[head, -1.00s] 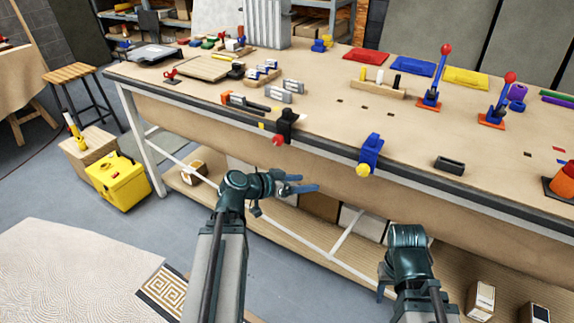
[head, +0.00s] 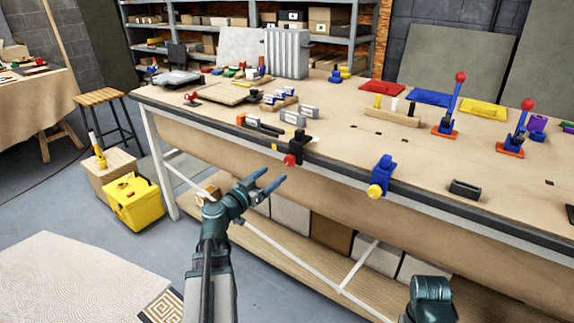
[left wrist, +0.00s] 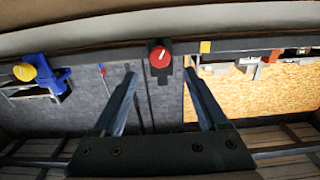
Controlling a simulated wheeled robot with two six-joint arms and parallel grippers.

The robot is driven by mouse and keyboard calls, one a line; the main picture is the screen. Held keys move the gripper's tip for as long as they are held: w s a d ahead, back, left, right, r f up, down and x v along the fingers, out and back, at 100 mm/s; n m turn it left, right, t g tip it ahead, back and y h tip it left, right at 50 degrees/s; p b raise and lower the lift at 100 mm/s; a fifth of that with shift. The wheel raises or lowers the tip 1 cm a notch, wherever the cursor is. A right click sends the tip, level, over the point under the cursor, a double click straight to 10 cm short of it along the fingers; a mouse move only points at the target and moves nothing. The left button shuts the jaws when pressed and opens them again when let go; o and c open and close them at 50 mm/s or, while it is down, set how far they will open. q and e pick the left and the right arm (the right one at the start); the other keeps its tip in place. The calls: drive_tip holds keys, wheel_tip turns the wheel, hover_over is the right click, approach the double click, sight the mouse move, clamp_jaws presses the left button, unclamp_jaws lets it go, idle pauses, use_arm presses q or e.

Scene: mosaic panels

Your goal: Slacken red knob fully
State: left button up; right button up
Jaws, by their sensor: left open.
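The red knob (head: 290,160) sits on the front of a black clamp (head: 300,146) at the workbench's front edge. In the left wrist view the red knob (left wrist: 160,57) shows a white mark on its face. My left gripper (head: 275,177) is open and empty, just below and in front of the knob. In the left wrist view the knob appears beyond the fingertips, between their two lines, with no finger seen touching it. Of my right arm only a wrist part shows at the bottom right; its fingers are out of view.
A blue clamp (head: 384,172) with a yellow knob (head: 375,191) stands further right on the same edge. Orange-and-black tools (head: 260,125) lie on the bench left of the black clamp. The lower shelf (head: 280,255) holds boxes. The floor in front is clear.

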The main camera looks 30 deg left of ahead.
sight(288, 162)
use_arm(q)
drive_tip(key=w, duration=0.8)
drive_tip(key=shift+w+d, duration=0.35)
clamp_jaws()
